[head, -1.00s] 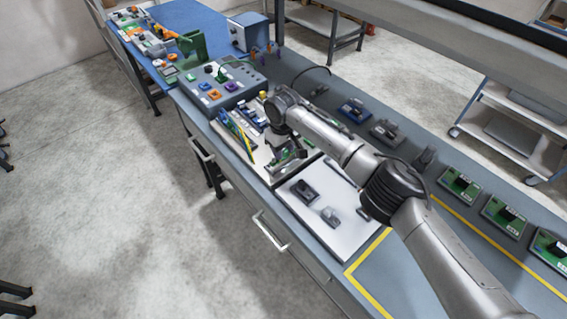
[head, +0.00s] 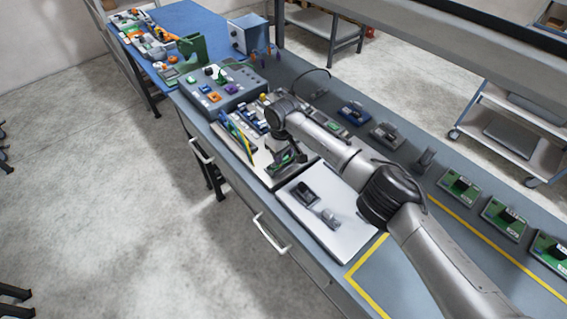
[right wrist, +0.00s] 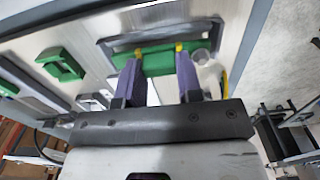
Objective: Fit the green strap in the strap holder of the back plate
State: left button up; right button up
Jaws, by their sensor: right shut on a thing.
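My right gripper (head: 284,157) hangs low over the pale fixture board (head: 262,173) in the head view. In the right wrist view its purple fingers with yellow tips (right wrist: 159,51) are shut on the green strap (right wrist: 157,63). The strap lies crosswise between the fingertips, in front of a pale plate (right wrist: 105,22). A dark grey frame (right wrist: 128,42) on that plate is close behind the strap, perhaps the strap holder. I cannot tell whether the strap touches it. The gripper hides part of the board in the head view. My left gripper is not in view.
Another green bracket (right wrist: 62,66) sits left of the fingers in the wrist view. A white tray (head: 350,235) with dark parts lies nearer, right of the board. A grey button box (head: 215,88) stands behind. Several green circuit boards (head: 503,216) line the right.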

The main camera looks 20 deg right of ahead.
jog(key=shift+f+p, duration=0.25)
jog(key=shift+p, duration=0.05)
dwell(0.4)
jog(key=o, duration=0.9)
jog(key=shift+c, duration=0.2)
jog(key=shift+o, duration=0.9)
jog(key=shift+o, duration=0.6)
jog(key=shift+a+r, duration=0.1)
jog(key=shift+r, duration=0.1)
notch_tip(320, 180, up, 2)
jog(key=p, duration=0.3)
jog(key=shift+a+r, duration=0.1)
jog(key=shift+r, duration=0.15)
notch_tip(320, 180, up, 4)
jog(key=p, duration=0.5)
jog(key=shift+r, duration=0.1)
jog(key=shift+d, duration=0.2)
